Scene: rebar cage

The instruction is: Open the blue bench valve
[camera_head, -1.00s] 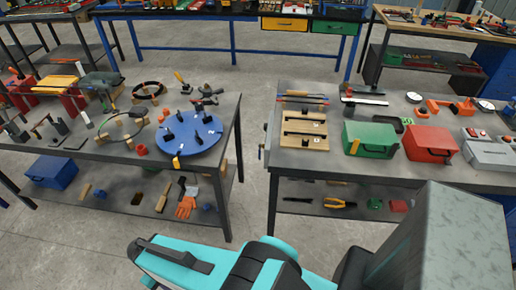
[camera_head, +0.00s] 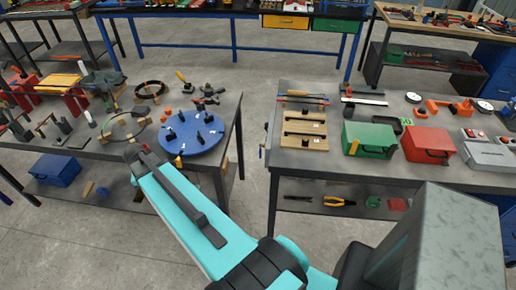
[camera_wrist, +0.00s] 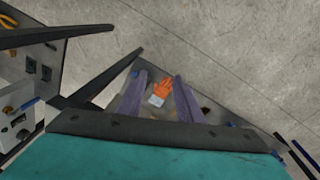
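A small blue lever (camera_wrist: 22,104) on a pale plate shows at the left of the wrist view, and is probably the valve. In the head view, a small blue-and-grey fitting (camera_head: 263,151) sits on the left end of the right bench; it is too small to tell its lever position. My gripper (camera_wrist: 158,78) shows two purple-grey fingers set apart with nothing between them. It is well away from the lever, over the floor side of the left bench. In the head view my arm hides the gripper.
The left bench (camera_head: 95,145) holds a round blue plate (camera_head: 193,133) with black knobs. The right bench (camera_head: 400,172) carries green and red boxes. Clear floor lies between the benches.

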